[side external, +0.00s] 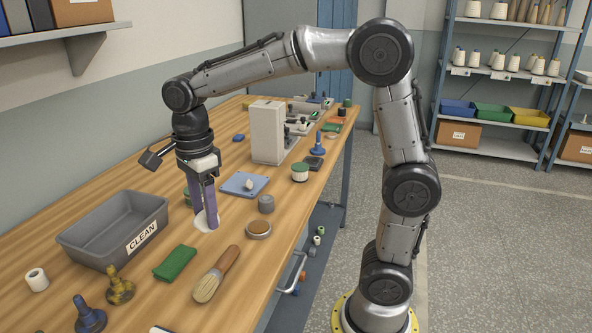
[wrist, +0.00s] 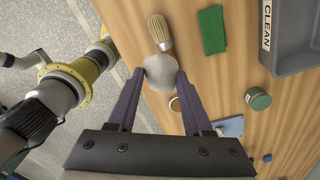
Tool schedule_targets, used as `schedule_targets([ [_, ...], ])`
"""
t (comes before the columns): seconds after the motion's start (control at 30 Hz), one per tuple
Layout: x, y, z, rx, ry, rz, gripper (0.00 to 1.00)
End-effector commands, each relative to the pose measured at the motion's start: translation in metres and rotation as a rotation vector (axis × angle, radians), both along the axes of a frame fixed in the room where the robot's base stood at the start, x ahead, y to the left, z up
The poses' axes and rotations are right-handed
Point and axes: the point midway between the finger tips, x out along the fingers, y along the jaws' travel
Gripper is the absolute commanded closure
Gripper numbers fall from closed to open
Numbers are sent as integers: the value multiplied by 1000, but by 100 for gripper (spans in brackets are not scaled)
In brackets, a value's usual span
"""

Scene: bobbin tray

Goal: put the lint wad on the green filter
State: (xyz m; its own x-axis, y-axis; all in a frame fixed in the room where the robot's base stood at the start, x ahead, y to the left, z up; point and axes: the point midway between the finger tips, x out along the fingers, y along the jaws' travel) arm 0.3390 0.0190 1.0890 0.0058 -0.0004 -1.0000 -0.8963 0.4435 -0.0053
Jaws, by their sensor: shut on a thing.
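My gripper (side external: 205,222) points down over the near part of the bench, its two purple fingers shut on a pale, roundish wad, which looks like the lint wad (wrist: 159,74). The wad shows between the fingertips in the wrist view and as a whitish oval around them in the side view. It is low over the wood; I cannot tell whether it touches. The green filter appears to be the flat green rectangle (side external: 175,262) lying on the bench, nearer the side camera than my gripper. It also shows in the wrist view (wrist: 212,30), apart from the wad.
A grey bin marked CLEAN (side external: 113,228) stands left of my gripper. A brush (side external: 217,274) lies beside the green rectangle, and a brown-topped round tin (side external: 258,229) sits to the right. A blue pad (side external: 244,184) holds a small white lump. Bare wood surrounds the green rectangle.

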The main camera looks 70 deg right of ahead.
Motion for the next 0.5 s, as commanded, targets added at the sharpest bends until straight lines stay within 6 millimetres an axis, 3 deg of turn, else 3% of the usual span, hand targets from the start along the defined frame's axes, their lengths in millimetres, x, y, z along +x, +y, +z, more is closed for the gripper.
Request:
schedule_targets([
  [0.03,8,-22,4,0,-1,-71,100],
  [0.23,22,-104,16,-1,-6,-318,100],
  [0.5,6,-220,25,-3,-11,-637,100],
])
